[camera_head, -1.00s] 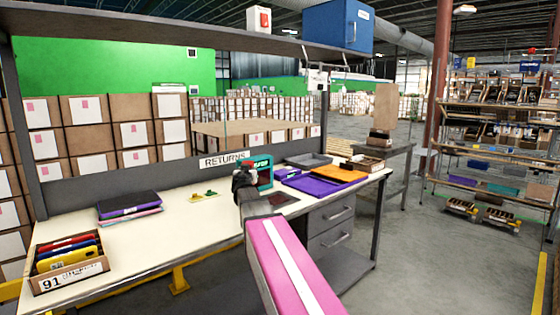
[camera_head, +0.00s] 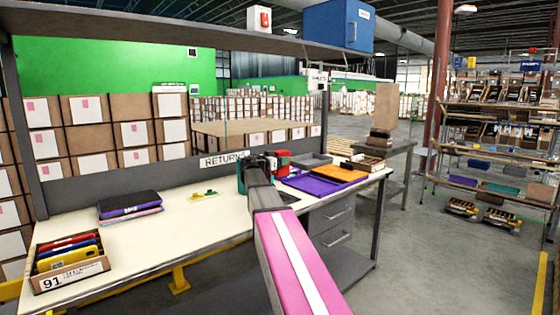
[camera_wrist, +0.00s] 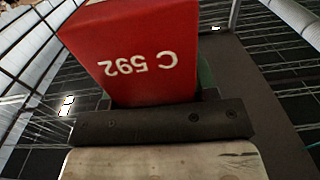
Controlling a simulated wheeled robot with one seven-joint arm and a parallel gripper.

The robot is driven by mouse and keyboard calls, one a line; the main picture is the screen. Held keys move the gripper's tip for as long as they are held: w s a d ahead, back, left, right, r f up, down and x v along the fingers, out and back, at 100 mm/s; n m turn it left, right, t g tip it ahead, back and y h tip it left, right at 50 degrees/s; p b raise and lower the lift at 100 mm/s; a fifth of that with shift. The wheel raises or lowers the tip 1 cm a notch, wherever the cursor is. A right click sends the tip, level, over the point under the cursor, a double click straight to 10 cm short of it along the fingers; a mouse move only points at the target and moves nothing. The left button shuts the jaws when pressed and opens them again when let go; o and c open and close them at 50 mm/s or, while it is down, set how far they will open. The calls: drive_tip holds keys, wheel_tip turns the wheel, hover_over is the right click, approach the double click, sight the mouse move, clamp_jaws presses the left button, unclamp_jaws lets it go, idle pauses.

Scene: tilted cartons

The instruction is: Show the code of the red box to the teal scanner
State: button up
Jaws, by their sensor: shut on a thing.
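My gripper (camera_head: 268,161) is above the back part of the white bench. It is shut on the red box (camera_head: 282,158), which shows just right of it in the head view. In the wrist view the red box (camera_wrist: 135,50) stands out beyond the dark jaws (camera_wrist: 160,118). The face toward the wrist camera reads "C 592" upside down; no code shows on it. The teal scanner (camera_head: 241,174) is mostly hidden behind my gripper and arm, with only part of its teal edge showing. I cannot tell the gap between box and scanner.
A shelf (camera_head: 190,40) spans above the bench.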

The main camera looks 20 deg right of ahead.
sight(280, 173)
drive_tip(key=shift+f, duration=3.25)
drive_tip(key=shift+r, duration=3.05)
drive_tip(key=shift+a+f, duration=0.1)
